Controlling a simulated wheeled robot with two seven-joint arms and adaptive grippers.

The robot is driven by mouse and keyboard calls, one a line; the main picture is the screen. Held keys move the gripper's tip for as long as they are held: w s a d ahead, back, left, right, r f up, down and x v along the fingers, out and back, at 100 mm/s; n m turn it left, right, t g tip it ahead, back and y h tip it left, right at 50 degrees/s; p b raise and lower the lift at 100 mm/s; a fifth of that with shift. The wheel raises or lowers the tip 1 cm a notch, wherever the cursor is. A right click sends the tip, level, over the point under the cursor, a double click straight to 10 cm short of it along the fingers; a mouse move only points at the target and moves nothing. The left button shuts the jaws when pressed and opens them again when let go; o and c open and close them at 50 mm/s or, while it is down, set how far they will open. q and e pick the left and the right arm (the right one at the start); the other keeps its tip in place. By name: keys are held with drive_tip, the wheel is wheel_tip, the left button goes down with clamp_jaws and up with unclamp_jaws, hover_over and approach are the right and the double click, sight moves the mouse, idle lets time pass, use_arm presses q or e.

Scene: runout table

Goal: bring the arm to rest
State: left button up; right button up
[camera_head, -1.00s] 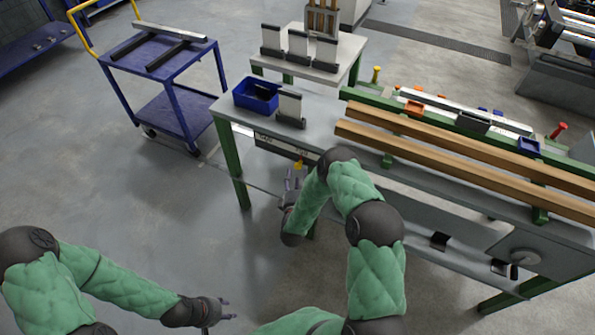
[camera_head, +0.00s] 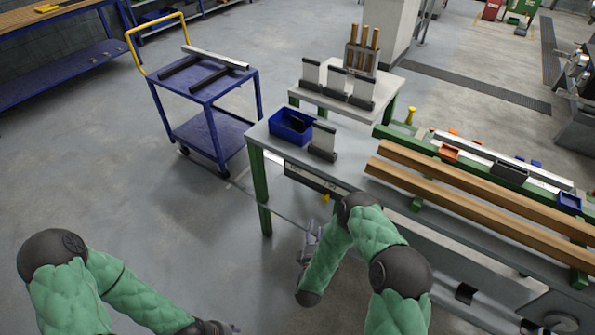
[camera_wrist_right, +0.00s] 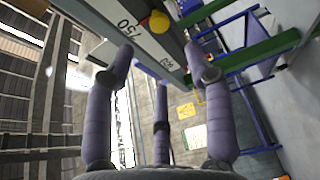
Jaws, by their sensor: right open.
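My right arm, in a green sleeve, comes in from the lower right in the head view. Its gripper (camera_head: 311,240) hangs low beside the front left end of the runout table (camera_head: 262,138). In the right wrist view my right gripper (camera_wrist_right: 158,62) has its fingers spread apart with nothing between them. The table's edge with printed numbers and a yellow knob (camera_wrist_right: 159,21) is just beyond the fingertips. My left gripper (camera_head: 222,328) is at the bottom edge of the head view, partly cut off, so its opening cannot be made out.
A blue trolley (camera_head: 208,95) stands to the left. The floor (camera_head: 150,190) in front is clear.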

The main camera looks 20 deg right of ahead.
drive_tip(key=s+a+f+m+g+y, duration=0.6)
drive_tip(key=a+f+m+g+y, duration=0.15)
drive_tip(key=a+f+y, duration=0.2)
drive_tip(key=s+a+m+g+y, duration=0.1)
drive_tip(key=s+a+m+g, duration=0.2)
drive_tip(key=s, duration=0.5)
drive_tip(key=s+a+r+m+g+y, duration=0.1)
drive_tip(key=s+a+m+g+y, duration=0.1)
drive_tip(key=s, duration=0.7)
drive_tip(key=a+m+g, duration=0.1)
drive_tip(key=m+g, duration=0.1)
drive_tip(key=shift+s+a+g+p, duration=0.25)
drive_tip(key=shift+a+g+p, duration=0.05)
drive_tip(key=shift+g, duration=0.05)
drive_tip(key=shift+r+y, duration=0.1)
drive_tip(key=shift+y, duration=0.15)
